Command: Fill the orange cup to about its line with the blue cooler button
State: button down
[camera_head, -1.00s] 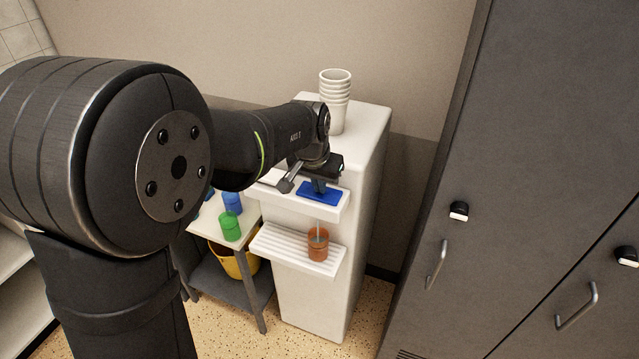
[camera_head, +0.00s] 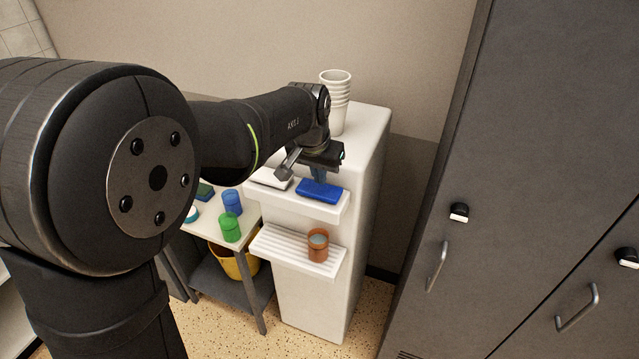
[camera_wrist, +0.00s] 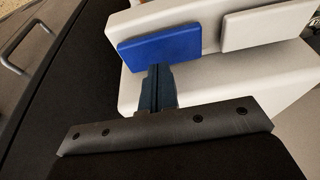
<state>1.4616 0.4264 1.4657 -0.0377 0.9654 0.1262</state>
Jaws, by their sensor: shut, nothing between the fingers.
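The orange cup (camera_head: 318,254) stands upright on the ribbed drip tray (camera_head: 280,246) of the white cooler, below the blue button. Pale water shows inside its rim; I cannot make out its line or the exact level. No stream falls into it. The blue cooler button (camera_head: 321,193) stands raised on the cooler's ledge and also shows in the wrist view (camera_wrist: 160,48). My gripper (camera_head: 319,177) is shut and empty, its fingertips just above the button's back edge. In the wrist view the closed fingers (camera_wrist: 158,74) end close to the button; I cannot tell whether they touch.
A white button (camera_head: 270,178) sits left of the blue one. White stacked cups (camera_head: 337,100) stand on the cooler top. A side table holds a green cup (camera_head: 230,229) and a blue cup (camera_head: 232,201), with a yellow bucket (camera_head: 232,263) below. Dark lockers (camera_head: 530,160) stand right.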

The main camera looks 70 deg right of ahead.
jog(key=v, duration=1)
jog(key=shift+r, duration=0.35)
jog(key=w+a+f+n+t, duration=0.1)
jog(key=w+a+n, duration=0.1)
jog(key=w+a, duration=0.45)
jog(key=w+a+n+t, duration=0.1)
jog(key=w+a+n, duration=0.15)
jog(key=a, duration=0.75)
jog(key=w+a+f+n, duration=0.1)
jog(key=w+a+n, duration=0.1)
jog(key=w+a, duration=0.5)
jog(key=s+a+f+n+t, duration=0.1)
jog(key=a+f+n, duration=0.1)
jog(key=a+f, duration=0.2)
jog(key=s+a+f+n+t, duration=0.1)
jog(key=a+f, duration=0.3)
jog(key=a, duration=0.7)
jog(key=s+a+f+n+t+y, duration=0.1)
jog(key=s+a+f+n, duration=0.2)
jog(key=a, duration=0.5)
jog(key=shift+a+f+n, duration=0.2)
jog(key=shift+f+n, duration=0.15)
jog(key=shift+f, duration=0.35)
